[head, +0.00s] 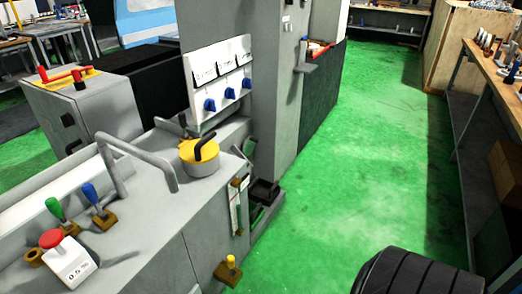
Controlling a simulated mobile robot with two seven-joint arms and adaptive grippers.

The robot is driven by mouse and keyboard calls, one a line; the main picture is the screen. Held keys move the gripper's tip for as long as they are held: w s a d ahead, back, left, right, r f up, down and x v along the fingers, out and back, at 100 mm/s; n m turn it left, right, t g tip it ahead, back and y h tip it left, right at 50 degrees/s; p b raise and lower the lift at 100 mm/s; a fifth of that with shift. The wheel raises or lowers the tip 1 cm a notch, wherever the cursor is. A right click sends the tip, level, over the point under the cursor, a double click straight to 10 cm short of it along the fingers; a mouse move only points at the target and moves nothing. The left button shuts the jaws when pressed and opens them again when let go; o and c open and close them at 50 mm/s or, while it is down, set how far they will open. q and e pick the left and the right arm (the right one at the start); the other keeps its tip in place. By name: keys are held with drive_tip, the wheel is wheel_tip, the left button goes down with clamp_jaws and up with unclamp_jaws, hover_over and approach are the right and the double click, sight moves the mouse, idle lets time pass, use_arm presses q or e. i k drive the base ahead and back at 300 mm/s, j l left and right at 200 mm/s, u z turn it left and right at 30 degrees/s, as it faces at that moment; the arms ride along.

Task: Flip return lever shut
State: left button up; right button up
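The grey grinder (150,235) fills the left and lower left of the head view. On its top are a lever with a green handle (56,208) and a lever with a blue handle (90,193), both tilted. A yellow disc (199,151) with a black handle sits further right. A small lever with a yellow knob (231,261) is low on the machine's right side. A brown-ended lever (237,182) is by a scale plate. No readable label shows which one is the return lever. Neither of my grippers is in view.
A bent grey bar (140,152) rises from the machine top. A panel with blue knobs (228,93) stands behind.

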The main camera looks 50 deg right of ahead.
sight(231, 260)
drive_tip(key=z, duration=1.15)
